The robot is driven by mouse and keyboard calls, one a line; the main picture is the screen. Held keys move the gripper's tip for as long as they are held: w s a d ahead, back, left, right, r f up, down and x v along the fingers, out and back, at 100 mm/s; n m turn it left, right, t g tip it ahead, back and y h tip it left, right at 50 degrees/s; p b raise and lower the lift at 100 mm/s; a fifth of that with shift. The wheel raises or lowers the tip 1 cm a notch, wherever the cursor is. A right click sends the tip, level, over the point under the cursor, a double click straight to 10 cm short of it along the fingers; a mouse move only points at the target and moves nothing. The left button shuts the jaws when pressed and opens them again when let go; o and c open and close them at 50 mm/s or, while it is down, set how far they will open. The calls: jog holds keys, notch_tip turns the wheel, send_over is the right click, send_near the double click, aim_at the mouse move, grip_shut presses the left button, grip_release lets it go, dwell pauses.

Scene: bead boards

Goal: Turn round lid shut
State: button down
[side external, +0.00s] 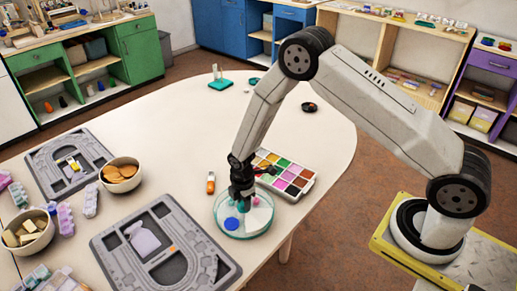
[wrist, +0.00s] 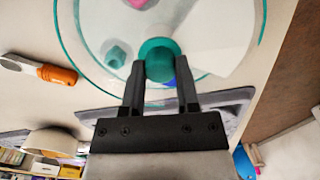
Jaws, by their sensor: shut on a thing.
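A round, clear dish with a teal rim (side external: 244,234) stands near the table's front edge in the side view. In the wrist view, its clear round lid (wrist: 95,20) fills the top, with a teal round knob (wrist: 158,48) on it. A pale wedge-shaped area (wrist: 218,50) shows right of the knob. A blue disc (side external: 231,223), a teal piece (wrist: 115,56) and something pink show through the dish. My gripper (side external: 241,193) points down over the dish, its two fingers (wrist: 160,75) shut on the knob. The fingers partly hide the blue disc in the wrist view.
A paint tray (side external: 285,172) stands close behind the dish. An orange-handled tool (side external: 211,183) lies to its left. A grey bead board (side external: 120,262) lies at front left, another (side external: 45,160) farther back. Bowls stand at left. The table behind is mostly clear.

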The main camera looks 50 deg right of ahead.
jog(key=n, duration=0.5)
jog(key=shift+n, duration=0.4)
jog(key=n, duration=0.5)
jog(key=shift+c, duration=1.7)
grip_release()
jog(key=shift+r, duration=0.1)
jog(key=shift+r, duration=3.8)
